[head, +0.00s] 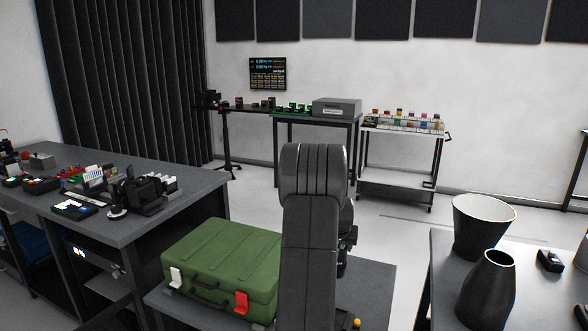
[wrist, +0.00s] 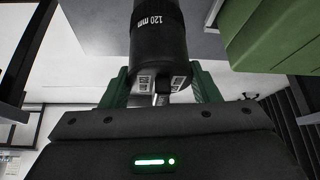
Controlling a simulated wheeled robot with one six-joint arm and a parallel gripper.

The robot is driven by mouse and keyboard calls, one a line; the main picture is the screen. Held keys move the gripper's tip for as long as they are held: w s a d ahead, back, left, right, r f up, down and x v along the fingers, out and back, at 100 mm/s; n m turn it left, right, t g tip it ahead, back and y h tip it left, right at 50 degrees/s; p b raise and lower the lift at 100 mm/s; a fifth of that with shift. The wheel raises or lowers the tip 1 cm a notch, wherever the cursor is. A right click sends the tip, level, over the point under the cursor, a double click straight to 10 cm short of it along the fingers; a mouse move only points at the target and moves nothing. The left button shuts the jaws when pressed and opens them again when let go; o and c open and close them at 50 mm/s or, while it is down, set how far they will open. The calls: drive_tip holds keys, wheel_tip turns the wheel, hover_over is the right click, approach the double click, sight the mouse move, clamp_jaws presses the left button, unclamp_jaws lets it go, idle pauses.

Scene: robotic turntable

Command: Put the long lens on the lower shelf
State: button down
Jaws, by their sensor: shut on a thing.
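The long lens (wrist: 158,38) is a black cylinder marked "120 mm", at the top middle of the wrist view. My gripper (wrist: 160,92) has green fingers on either side of the lens's lower end and is shut on it. In the head view my dark arm stands in the middle and hides the gripper and the lens. A cart (head: 402,182) by the back wall has an upper shelf of small coloured items and a bare lower shelf. I cannot tell from these frames which shelf the task means.
A green case (head: 222,262) with white and red latches sits on a low grey surface beside my arm. A dark workbench (head: 122,228) with camera gear stands at the left. Open floor lies behind.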

drive_tip(key=shift+w+d+f, duration=0.1)
drive_tip(key=shift+w+f, duration=0.05)
drive_tip(key=shift+w, duration=0.25)
drive_tip(key=shift+s, duration=0.1)
drive_tip(key=s+a+f+n+y, duration=0.1)
drive_tip(key=s+a+f, duration=0.1)
drive_tip(key=s+a, duration=0.55)
drive_tip(key=s+a+f+n, duration=0.1)
drive_tip(key=s+a+f, duration=0.1)
drive_tip(key=s+a, duration=0.6)
wheel_tip(320, 180, up, 7)
drive_tip(key=p, duration=0.7)
drive_tip(key=shift+s+d+r, duration=0.15)
drive_tip(key=shift+s+d, duration=0.1)
drive_tip(key=shift+d, duration=0.2)
